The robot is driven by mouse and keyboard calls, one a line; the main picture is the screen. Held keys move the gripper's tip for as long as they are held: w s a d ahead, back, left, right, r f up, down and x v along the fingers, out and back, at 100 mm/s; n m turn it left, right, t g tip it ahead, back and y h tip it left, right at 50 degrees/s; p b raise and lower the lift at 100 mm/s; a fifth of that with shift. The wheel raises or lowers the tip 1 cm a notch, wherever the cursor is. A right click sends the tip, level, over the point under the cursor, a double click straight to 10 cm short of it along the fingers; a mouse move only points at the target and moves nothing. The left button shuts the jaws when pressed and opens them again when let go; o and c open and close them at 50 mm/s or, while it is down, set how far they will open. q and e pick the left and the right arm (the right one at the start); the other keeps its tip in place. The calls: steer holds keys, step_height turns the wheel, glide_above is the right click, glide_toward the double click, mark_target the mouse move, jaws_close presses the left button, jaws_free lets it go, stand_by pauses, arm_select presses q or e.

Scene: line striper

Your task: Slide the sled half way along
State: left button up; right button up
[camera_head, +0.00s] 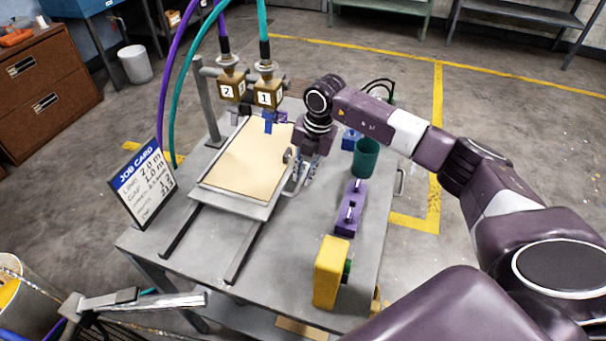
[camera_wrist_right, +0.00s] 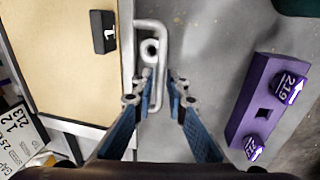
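The sled (camera_head: 215,193) is a grey tray with a tan board (camera_head: 250,160) on it. It sits on two dark rails (camera_head: 240,248) on the grey table, towards their far end, under the spray heads. A grey loop handle (camera_wrist_right: 162,50) stands at its right side. My right gripper (camera_head: 302,178) is at this handle, pointing down. In the right wrist view its fingertips (camera_wrist_right: 162,76) are on either side of the handle's outer bar; I cannot tell whether they press on it.
Two brown spray heads marked 2 (camera_head: 231,90) and 1 (camera_head: 268,94) hang over the sled's far end. Right of the sled stand a purple block (camera_head: 350,208), a green cup (camera_head: 365,158) and a yellow box (camera_head: 330,272). A job card (camera_head: 145,187) stands at left. The near rails are clear.

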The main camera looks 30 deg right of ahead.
steer(key=shift+o, duration=1.1)
steer(key=shift+d+f, duration=0.1)
step_height(320, 180, up, 12)
steer(key=s+d, duration=0.1)
steer(key=shift+s+d, duration=0.25)
steer(key=shift+f, duration=0.1)
